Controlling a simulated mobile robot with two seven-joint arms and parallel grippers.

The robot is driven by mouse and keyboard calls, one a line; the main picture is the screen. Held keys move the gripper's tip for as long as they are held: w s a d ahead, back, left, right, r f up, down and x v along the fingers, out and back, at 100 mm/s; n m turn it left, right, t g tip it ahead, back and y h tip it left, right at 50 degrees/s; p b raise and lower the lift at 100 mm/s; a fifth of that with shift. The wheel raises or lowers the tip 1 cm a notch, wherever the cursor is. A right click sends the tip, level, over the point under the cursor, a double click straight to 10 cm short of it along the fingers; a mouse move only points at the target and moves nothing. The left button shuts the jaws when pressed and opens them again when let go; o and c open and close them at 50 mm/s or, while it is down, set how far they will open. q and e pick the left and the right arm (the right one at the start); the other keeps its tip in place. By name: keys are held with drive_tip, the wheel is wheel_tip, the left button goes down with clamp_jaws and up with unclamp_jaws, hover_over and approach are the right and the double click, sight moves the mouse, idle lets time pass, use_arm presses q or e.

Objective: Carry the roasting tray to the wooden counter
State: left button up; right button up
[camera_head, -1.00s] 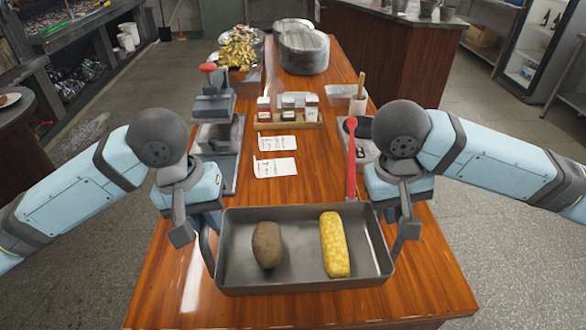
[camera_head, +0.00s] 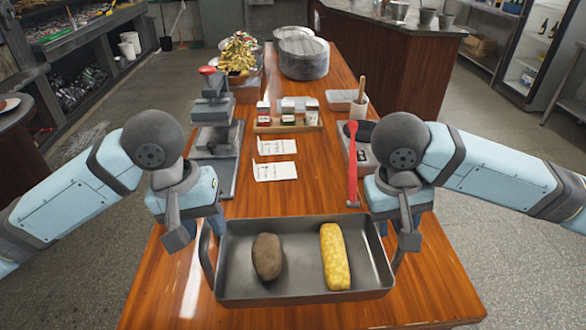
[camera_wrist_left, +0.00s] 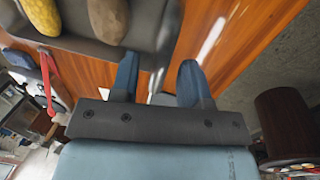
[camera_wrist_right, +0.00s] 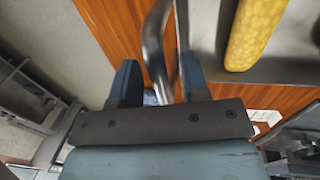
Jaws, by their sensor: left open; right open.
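The dark grey roasting tray (camera_head: 300,291) appears to rest on the near end of the wooden counter (camera_head: 312,180). It holds a brown potato (camera_head: 267,257) and a yellow corn cob (camera_head: 335,257). My left gripper (camera_head: 195,234) is open at the tray's left handle; in the left wrist view the handle (camera_wrist_left: 168,45) runs down between the fingers. My right gripper (camera_head: 396,234) is open at the right handle; in the right wrist view that handle (camera_wrist_right: 153,50) passes between the fingers. Finger contact with the handles is unclear.
Beyond the tray lie a red-handled utensil (camera_head: 352,165), two paper notes (camera_head: 275,171), a spice rack (camera_head: 288,127) and a press-like device (camera_head: 212,110). Bare counter lies between tray and notes.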

drive_tip(key=shift+r, duration=0.1)
use_arm(q)
wheel_tip(320, 180, up, 10)
drive_tip(key=a, duration=0.2)
drive_tip(key=shift+r, duration=0.15)
use_arm(e)
wheel_tip(320, 180, up, 12)
drive_tip(key=a, duration=0.2)
drive_tip(key=shift+a+f, duration=0.2)
use_arm(q)
drive_tip(key=shift+s, duration=0.15)
use_arm(e)
drive_tip(key=shift+s+f, duration=0.1)
